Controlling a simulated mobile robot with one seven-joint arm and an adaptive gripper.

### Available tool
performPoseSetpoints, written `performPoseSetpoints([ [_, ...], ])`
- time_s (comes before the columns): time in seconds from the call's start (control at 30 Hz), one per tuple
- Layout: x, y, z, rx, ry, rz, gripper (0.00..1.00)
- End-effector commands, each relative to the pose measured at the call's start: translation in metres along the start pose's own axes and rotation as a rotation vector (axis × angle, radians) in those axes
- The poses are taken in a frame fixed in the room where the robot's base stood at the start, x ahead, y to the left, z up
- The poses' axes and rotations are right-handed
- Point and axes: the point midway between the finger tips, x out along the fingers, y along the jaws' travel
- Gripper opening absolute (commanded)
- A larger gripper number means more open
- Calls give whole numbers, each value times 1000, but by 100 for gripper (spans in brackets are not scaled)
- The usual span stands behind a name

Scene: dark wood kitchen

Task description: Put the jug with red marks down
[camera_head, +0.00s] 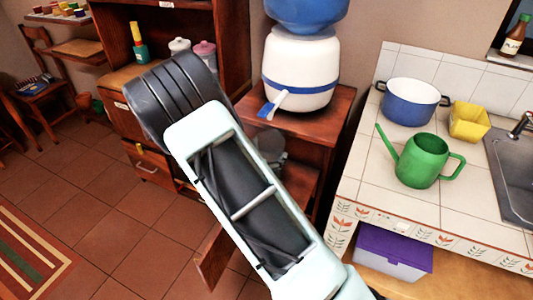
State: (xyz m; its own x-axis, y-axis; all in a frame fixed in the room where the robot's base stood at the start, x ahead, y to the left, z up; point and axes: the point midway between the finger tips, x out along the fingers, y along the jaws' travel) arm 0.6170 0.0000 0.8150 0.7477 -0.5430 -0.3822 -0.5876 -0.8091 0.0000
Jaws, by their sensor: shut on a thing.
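I see no jug with red marks in the head view. My arm crosses the middle of the picture, and its far end and my gripper are not visible. What my gripper holds cannot be seen. A greyish see-through vessel (272,147) shows partly behind my arm on the lower shelf of the wooden stand; I cannot make out any red marks on it.
A tiled counter (385,205) at right holds a green watering can (423,162), a blue pot (409,105) and a yellow container (469,121) beside the sink (512,170). A white-and-blue water dispenser (300,70) tops the wooden stand (325,108). Floor at left is open.

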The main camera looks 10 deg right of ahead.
Motion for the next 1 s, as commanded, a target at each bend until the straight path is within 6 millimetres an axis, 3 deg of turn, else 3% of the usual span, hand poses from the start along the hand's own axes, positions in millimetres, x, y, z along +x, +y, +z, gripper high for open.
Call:
performPoseSetpoints([
  [0.23,2,0,4,0,1,0,34],
  [0.27,1,0,3,0,0,0,78],
  [0.4,1,0,3,0,0,0,93],
  [0.77,-1,0,-1,1,0,0,93],
  [1.0,-41,-2,-2,0,-1,-5,93],
])
